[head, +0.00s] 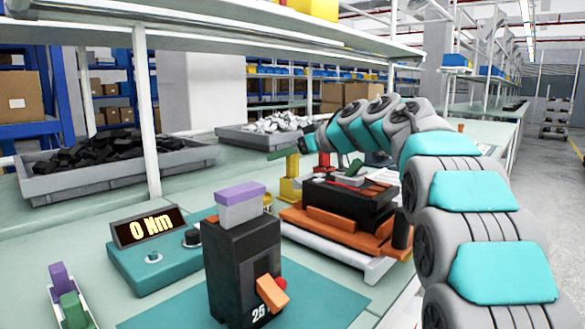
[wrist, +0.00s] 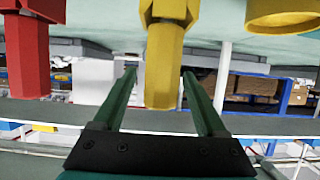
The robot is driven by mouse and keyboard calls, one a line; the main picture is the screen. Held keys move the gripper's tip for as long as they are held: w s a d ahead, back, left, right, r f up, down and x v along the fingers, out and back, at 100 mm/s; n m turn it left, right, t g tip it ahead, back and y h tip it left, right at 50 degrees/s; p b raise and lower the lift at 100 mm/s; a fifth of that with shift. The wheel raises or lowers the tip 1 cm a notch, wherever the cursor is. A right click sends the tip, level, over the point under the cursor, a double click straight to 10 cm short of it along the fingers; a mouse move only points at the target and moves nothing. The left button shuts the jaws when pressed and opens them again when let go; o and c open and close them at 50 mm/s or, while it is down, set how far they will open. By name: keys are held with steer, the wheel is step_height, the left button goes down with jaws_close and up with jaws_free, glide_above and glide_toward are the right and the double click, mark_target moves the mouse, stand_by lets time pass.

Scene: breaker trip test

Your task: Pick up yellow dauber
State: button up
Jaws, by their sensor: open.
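The yellow dauber (wrist: 163,68) shows large in the wrist view, which looks upside down. It appears between the two green fingers of my gripper (wrist: 158,72), with a visible gap on each side. My gripper is open and holds nothing. In the head view the yellow dauber (head: 292,165) stands upright behind the black breaker fixture, and my gripper (head: 284,153) is level with its upper part. A red dauber (wrist: 27,55) stands to the left in the wrist view. A yellow round cup (wrist: 284,14) is at the upper right.
The black fixture on its orange base (head: 345,232) sits just in front of the dauber. A black breaker block (head: 240,270) and a teal torque display reading 0 Nm (head: 165,265) stand nearer. Bins of black parts (head: 115,178) and light parts (head: 262,140) lie behind. A shelf post (head: 147,110) rises at left.

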steer(key=shift+w+a+f, duration=0.15)
steer(key=shift+w+a, duration=0.15)
steer(key=shift+a, duration=0.1)
jaws_close()
stand_by(0.4)
